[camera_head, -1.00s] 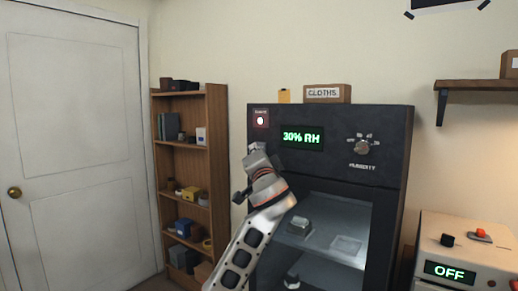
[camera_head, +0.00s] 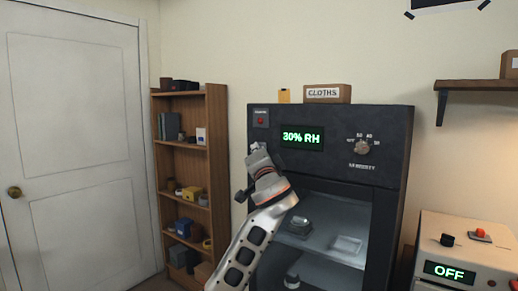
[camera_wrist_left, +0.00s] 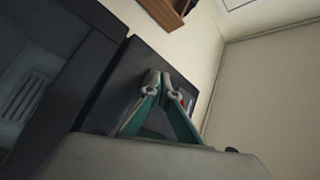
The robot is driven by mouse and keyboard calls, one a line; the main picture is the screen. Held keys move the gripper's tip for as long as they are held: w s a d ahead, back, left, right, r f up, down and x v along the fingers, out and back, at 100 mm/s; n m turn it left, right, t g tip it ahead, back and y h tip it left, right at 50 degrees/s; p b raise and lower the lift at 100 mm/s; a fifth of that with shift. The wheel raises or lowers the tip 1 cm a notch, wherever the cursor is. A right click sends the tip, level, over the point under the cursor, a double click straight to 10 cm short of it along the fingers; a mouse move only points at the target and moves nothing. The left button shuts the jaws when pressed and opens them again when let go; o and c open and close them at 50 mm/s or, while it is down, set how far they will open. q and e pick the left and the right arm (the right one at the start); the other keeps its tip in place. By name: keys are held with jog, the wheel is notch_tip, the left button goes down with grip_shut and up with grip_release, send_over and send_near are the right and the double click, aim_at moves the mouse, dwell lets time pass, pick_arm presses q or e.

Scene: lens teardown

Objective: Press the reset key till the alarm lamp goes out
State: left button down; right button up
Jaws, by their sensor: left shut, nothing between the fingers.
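The alarm lamp (camera_head: 261,122) is a small round red lamp at the upper left of the dark cabinet's front, under a small label too small to read. It looks dull red and unlit. My left gripper (camera_head: 257,147) is shut and empty, just below the lamp at the cabinet's left front edge. In the left wrist view the shut fingertips (camera_wrist_left: 161,76) are close to the dark panel, with a bit of red beside them. The reset key is not visible; my gripper covers the panel below the lamp. I cannot tell whether the fingertips touch it. My right gripper is not in view.
The dark cabinet (camera_head: 395,150) has a green "30% RH" display (camera_head: 302,137), a humidity knob (camera_head: 362,146) and a glass door. A wooden shelf (camera_head: 217,150) stands left. A beige unit reading "OFF" (camera_head: 450,272) stands right. A cloths box (camera_head: 327,94) sits on top.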

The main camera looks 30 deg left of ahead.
pick_arm(q)
jog(key=shift+s, duration=0.15)
jog(key=shift+s+p, duration=0.3)
jog(key=shift+s, duration=0.45)
jog(key=s, duration=0.1)
jog(key=s+p, duration=0.1)
jog(key=s, duration=0.3)
jog(key=shift+a+p, duration=0.25)
jog(key=shift+p, duration=0.05)
jog(key=shift+f, duration=0.15)
dwell(0.3)
